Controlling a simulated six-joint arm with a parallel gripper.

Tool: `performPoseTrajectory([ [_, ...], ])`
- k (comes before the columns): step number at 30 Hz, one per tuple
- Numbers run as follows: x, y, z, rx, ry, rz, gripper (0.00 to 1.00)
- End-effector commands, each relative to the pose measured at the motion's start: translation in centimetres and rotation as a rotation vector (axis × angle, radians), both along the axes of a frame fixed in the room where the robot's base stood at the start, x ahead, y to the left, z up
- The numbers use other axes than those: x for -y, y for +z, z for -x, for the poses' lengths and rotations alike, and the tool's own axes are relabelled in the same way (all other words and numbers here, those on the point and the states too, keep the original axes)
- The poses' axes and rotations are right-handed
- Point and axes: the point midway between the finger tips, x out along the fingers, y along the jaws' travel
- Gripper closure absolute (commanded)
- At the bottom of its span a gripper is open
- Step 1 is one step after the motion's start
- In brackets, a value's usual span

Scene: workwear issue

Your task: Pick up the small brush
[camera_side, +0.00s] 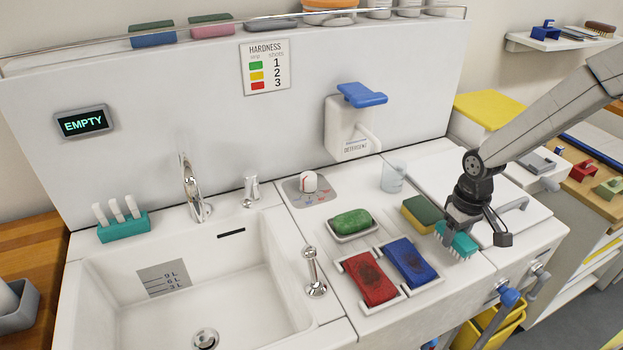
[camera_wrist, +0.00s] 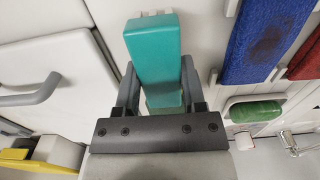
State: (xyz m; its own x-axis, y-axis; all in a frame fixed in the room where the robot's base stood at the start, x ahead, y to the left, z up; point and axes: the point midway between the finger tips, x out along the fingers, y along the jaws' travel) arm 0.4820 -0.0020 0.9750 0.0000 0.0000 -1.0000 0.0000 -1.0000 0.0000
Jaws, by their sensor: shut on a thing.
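The small brush (camera_side: 457,240) has a teal body and pale bristles that point down toward the white counter. In the side view it is at the right part of the counter, right of the blue pad. My gripper (camera_side: 463,226) is above it and shut on its teal body. In the wrist view the teal brush body (camera_wrist: 155,45) lies between the two dark fingers of my gripper (camera_wrist: 158,82). I cannot tell whether the bristles touch the counter.
A yellow-green sponge (camera_side: 421,214) sits just left of the brush. A blue pad (camera_side: 411,263) and a red pad (camera_side: 370,278), both with dark stains, lie in white trays. A green soap (camera_side: 352,223), a clear cup (camera_side: 393,177) and a sink (camera_side: 205,275) are farther left.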

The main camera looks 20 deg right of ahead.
Motion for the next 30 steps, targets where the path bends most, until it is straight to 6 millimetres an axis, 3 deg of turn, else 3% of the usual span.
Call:
performPoseTrajectory([
  [4,0.0,1.8,0.0,0.004,0.000,0.000,1.00],
  [11,0.0,4.0,2.0,0.004,0.000,0.000,1.00],
  [21,0.0,7.8,5.3,0.003,0.000,0.000,1.00],
  [30,0.0,9.4,9.3,0.003,0.000,0.000,1.00],
])
